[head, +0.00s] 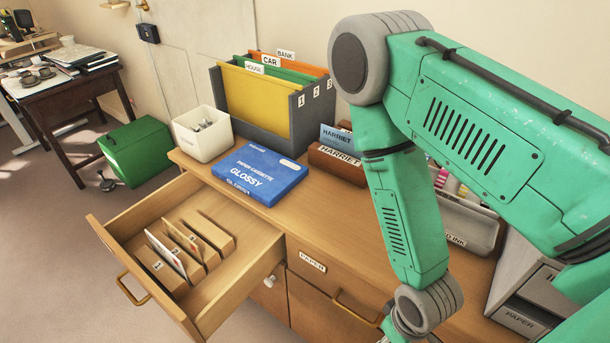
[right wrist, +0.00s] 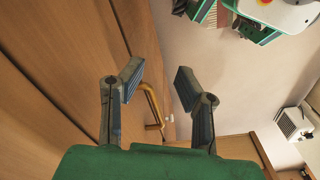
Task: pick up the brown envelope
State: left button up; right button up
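I cannot make out a brown envelope for certain in either view. In the head view an open wooden drawer (head: 237,285) holds several upright tan dividers (head: 212,232) with number labels. Pale envelopes (head: 166,254) stand between them at the left, partly hidden. My right gripper (right wrist: 160,82) is open and empty in the right wrist view. A brass handle (right wrist: 153,107) on a wooden front shows between and beyond its fingers; I cannot tell how near. In the head view my right arm reaches down past the desk front and its fingers are out of frame. My left gripper is not in view.
On the desk stand a blue GLOSSY box (head: 259,174), a white bin (head: 203,134), a grey file holder (head: 290,125) and a brown HARRIET box (head: 336,165). A PAPER drawer (head: 312,270) is shut beside the open one. A green box (head: 137,151) stands on the floor.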

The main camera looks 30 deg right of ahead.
aim_at(186, 243)
jog(key=k+z, duration=0.15)
jog(key=z, duration=0.25)
jog(key=k+z, duration=0.15)
jog(key=z, duration=0.25)
jog(key=i+z, duration=0.3)
jog(key=k+j+u, duration=0.15)
jog(key=k, duration=0.2)
jog(key=i+j+u, duration=0.2)
jog(key=u, duration=0.25)
jog(key=i+j+u, duration=0.25)
jog(key=u, duration=0.15)
